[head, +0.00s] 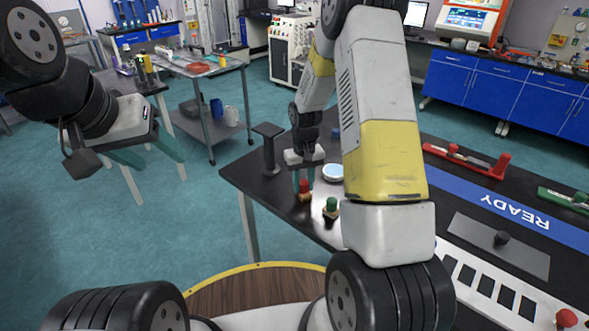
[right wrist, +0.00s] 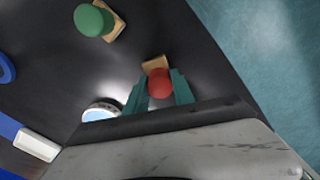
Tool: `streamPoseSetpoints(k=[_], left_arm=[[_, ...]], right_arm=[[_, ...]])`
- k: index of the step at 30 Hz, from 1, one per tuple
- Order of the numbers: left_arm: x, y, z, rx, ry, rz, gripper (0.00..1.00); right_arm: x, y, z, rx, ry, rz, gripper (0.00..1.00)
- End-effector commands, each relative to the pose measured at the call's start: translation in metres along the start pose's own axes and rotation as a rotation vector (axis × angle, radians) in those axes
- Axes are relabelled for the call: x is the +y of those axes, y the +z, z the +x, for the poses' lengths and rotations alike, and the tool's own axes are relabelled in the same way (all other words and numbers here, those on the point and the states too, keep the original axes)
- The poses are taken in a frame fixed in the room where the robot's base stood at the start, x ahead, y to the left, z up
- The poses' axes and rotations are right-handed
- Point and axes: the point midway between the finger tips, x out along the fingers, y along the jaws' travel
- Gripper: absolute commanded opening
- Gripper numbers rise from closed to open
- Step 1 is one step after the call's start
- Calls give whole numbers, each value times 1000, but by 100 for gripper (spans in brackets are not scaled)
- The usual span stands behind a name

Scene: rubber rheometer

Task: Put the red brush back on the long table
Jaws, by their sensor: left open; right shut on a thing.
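The red brush (head: 304,188), a red knob on a small wooden base, is at the left end of the long black table (head: 262,193). My right gripper (head: 303,180) points down and is shut on its knob. In the right wrist view the red brush (right wrist: 160,84) sits between the teal fingers of the right gripper (right wrist: 158,92). I cannot tell whether its base touches the tabletop. My left gripper (head: 150,157) is open and empty, over the floor to the left of the table.
A green brush (head: 331,206) stands close to the red one; it also shows in the right wrist view (right wrist: 90,20). A round white dish (head: 333,172) and a black stand (head: 269,150) are near. A red rack (head: 470,160) and grey plate (head: 497,246) lie further right.

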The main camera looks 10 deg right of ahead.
Motion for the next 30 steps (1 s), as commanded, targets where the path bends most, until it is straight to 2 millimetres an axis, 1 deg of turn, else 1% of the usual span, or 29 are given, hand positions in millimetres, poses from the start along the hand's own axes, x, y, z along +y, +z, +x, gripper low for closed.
streamPoseSetpoints(k=[6,10,11,13,14,24,26,29,30], left_arm=[[0,0,0,0,0,0,57],[0,0,0,0,0,0,57],[0,0,0,0,0,0,57],[0,0,0,0,0,0,57],[0,0,0,0,0,0,57],[0,0,0,0,0,0,57],[0,0,0,0,0,0,57],[0,0,0,0,0,0,57],[0,0,0,0,0,0,57]], right_arm=[[0,0,0,2,0,1,0],[0,0,4,1,0,0,0],[0,0,3,1,0,0,36],[0,0,3,1,0,0,49],[0,0,3,1,0,0,52],[0,0,0,2,0,1,52],[0,-1,-4,3,0,1,52],[0,-1,-19,6,1,0,52],[0,-1,-27,6,0,0,52]])
